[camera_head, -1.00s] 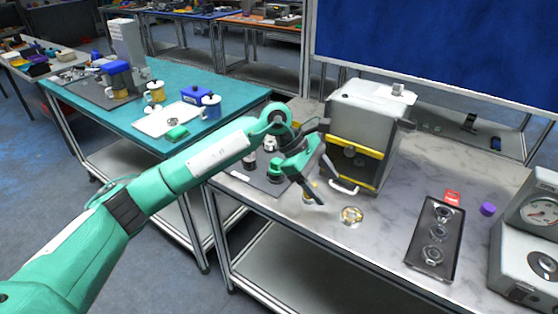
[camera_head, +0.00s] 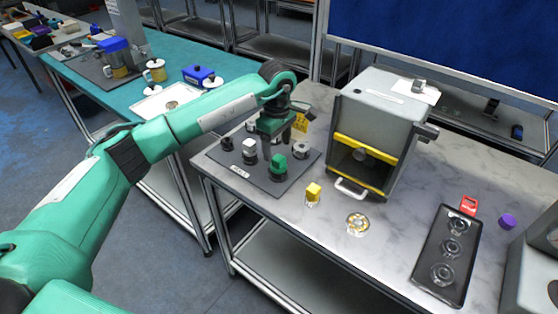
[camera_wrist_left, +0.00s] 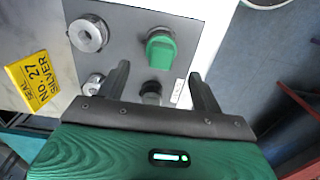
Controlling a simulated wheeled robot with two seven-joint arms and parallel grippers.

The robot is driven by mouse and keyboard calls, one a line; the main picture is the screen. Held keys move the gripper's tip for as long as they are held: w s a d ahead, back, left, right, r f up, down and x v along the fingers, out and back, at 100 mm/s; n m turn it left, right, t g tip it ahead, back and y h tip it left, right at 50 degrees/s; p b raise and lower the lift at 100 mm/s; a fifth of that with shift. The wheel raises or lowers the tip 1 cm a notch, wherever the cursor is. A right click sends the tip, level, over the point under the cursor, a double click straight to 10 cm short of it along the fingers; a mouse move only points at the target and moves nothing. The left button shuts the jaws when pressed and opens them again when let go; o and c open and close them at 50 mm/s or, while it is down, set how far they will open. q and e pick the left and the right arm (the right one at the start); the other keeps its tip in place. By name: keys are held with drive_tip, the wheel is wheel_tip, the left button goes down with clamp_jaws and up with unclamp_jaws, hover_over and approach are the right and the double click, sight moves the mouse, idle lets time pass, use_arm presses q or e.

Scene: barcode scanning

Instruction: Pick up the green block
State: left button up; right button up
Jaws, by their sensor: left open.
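The green block (camera_head: 278,163) stands on a dark mat (camera_head: 292,184) at the left end of the marble-topped bench. In the left wrist view the green block (camera_wrist_left: 160,50) sits on a round metal base, beyond my fingertips and roughly centred between them. My left gripper (camera_head: 277,143) is open and empty, pointing down above the mat close to the green block. Its two fingers show apart in the left wrist view (camera_wrist_left: 160,76), with a black-topped piece (camera_wrist_left: 151,92) seen between them. My right gripper is not in view.
White-topped (camera_head: 249,147) and black-topped (camera_head: 227,143) pieces stand on the mat near the green block. A yellow block (camera_head: 313,191) is in front of a grey box machine (camera_head: 378,120). A black tray (camera_head: 447,255) lies right.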

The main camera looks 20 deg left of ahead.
sight(279, 158)
use_arm(q)
drive_tip(key=shift+s+d+f+p, duration=0.1)
drive_tip(key=shift+s+f+p, duration=0.05)
drive_tip(key=shift+f+p, duration=0.25)
wheel_tip(279, 158, down, 3)
drive_tip(key=shift+d+f+p, duration=0.15)
drive_tip(key=shift+f+p, duration=0.05)
drive_tip(key=shift+p, duration=0.6)
drive_tip(key=shift+f, duration=0.55)
drive_tip(key=c, duration=1)
drive_tip(key=shift+c, duration=0.4)
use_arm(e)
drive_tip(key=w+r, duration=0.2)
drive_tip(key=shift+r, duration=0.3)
